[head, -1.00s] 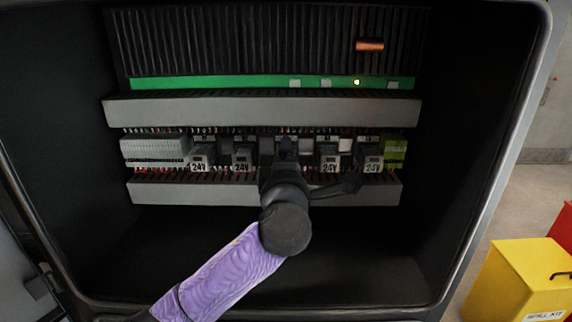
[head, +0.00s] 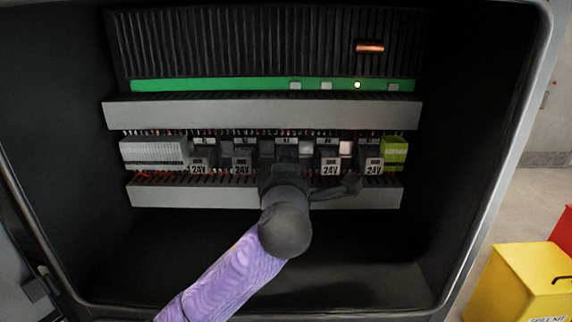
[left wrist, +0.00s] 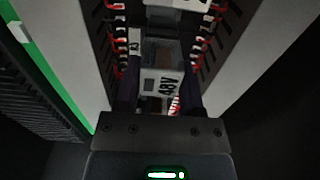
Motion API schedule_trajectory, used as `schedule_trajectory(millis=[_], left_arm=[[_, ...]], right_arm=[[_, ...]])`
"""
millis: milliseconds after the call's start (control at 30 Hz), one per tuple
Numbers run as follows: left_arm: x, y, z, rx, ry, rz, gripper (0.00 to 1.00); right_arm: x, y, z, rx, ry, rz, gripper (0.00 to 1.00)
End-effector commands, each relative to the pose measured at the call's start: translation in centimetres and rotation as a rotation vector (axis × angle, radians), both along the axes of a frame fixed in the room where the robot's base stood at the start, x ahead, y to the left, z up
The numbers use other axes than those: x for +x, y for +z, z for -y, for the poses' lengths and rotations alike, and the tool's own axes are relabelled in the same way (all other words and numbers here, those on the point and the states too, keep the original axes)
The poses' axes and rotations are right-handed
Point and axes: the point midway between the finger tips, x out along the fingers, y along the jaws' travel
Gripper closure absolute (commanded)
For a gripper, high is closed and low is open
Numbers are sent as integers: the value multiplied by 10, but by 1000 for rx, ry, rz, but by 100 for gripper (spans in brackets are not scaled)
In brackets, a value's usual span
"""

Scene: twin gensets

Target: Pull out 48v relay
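The 48V relay (left wrist: 162,83) has a white label and a clear grey housing. It stands in the row of relays, at the middle place marked K3. In the left wrist view it lies between the two dark fingers of my left gripper (left wrist: 160,95), which flank it closely. I cannot tell whether the fingers press on it. In the head view my left gripper (head: 287,165) covers most of this relay and hides its label. My right gripper is not in view.
Several 24V relays stand on both sides, with one close on the right (head: 329,160) and one on the left (head: 242,160). Grey wire ducts (head: 260,112) run above and below the row. A grey terminal block (head: 153,152) and a green module (head: 395,152) end it. The cabinet floor is clear.

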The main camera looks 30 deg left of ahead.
Motion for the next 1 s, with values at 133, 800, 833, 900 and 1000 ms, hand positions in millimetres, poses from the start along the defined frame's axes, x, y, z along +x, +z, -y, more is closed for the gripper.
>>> schedule_trajectory(millis=[133,800,833,900,1000], left_arm=[[0,0,0,0,0,0,99],[-6,-1,5,-1,-3,0,100],[-7,-1,6,-1,-3,0,100],[-9,-1,7,0,-3,0,100],[-13,-1,9,1,-2,1,100]], right_arm=[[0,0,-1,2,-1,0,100],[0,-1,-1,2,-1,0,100],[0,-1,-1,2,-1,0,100],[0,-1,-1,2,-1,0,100],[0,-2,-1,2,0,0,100]])
